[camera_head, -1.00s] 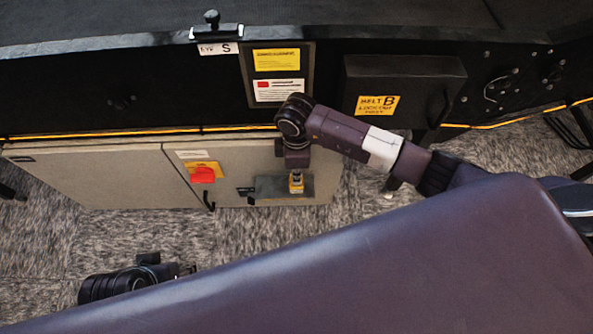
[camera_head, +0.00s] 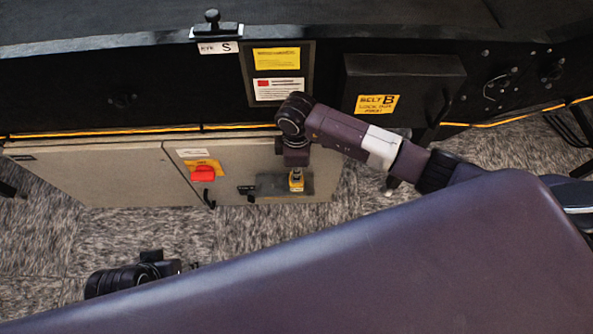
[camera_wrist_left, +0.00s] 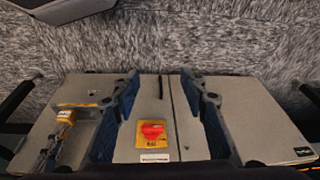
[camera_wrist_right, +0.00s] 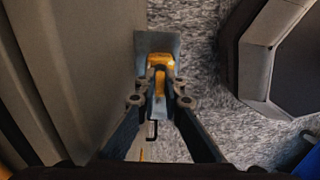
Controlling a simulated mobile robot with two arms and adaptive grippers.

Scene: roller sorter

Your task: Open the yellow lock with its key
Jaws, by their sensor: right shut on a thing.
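The yellow lock (camera_head: 296,184) is at a grey plate on the front of the beige cabinet. It also shows in the right wrist view (camera_wrist_right: 160,60) and at the left of the left wrist view (camera_wrist_left: 66,114). My right gripper (camera_wrist_right: 161,84) points at the lock, its fingers closed on a narrow yellow piece against it. This looks like the key's head; the fingers hide most of it, and I cannot tell how deep the key sits. My left gripper (camera_wrist_left: 160,84) is open and empty, with its fingers spread in front of the cabinet.
A red rotary switch (camera_head: 202,173) on a yellow plate is left of the lock. A dark handle is beside it. A black box marked B (camera_head: 405,82) is on the dark conveyor side above. Carpet lies below. A grey-black object (camera_wrist_right: 270,55) stands right in the right wrist view.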

